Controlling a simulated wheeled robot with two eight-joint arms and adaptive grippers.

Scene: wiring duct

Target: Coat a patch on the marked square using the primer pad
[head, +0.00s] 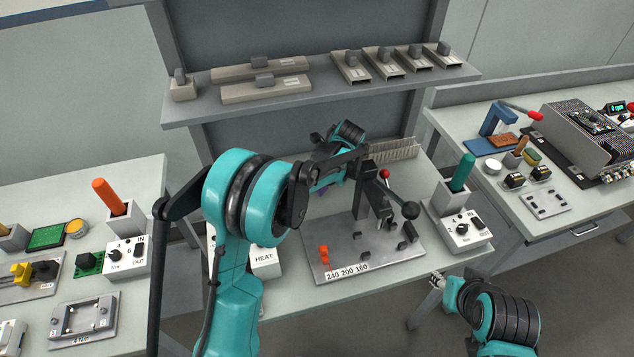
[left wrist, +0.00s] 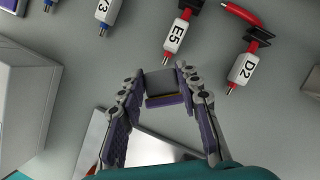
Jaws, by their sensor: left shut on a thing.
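In the left wrist view my left gripper (left wrist: 166,78) is shut on a small grey block with a yellowish lower edge, which looks like the primer pad (left wrist: 163,88). It is held over a grey surface. A pale, shiny plate (left wrist: 150,150) lies behind the fingers, partly covered by them. I cannot make out a marked square in either view. In the head view my left arm reaches over the middle bench and mostly hides its gripper. My right gripper (head: 438,281) is at the lower right, in front of the bench; its jaws are too small to read.
Labelled connectors E5 (left wrist: 173,38) and D2 (left wrist: 242,68) lie near the held block. A lever press on a base plate (head: 385,258), a HEAT box (head: 265,262) and a control box (head: 462,232) stand on the middle bench. A shelf (head: 330,88) holds several grey parts.

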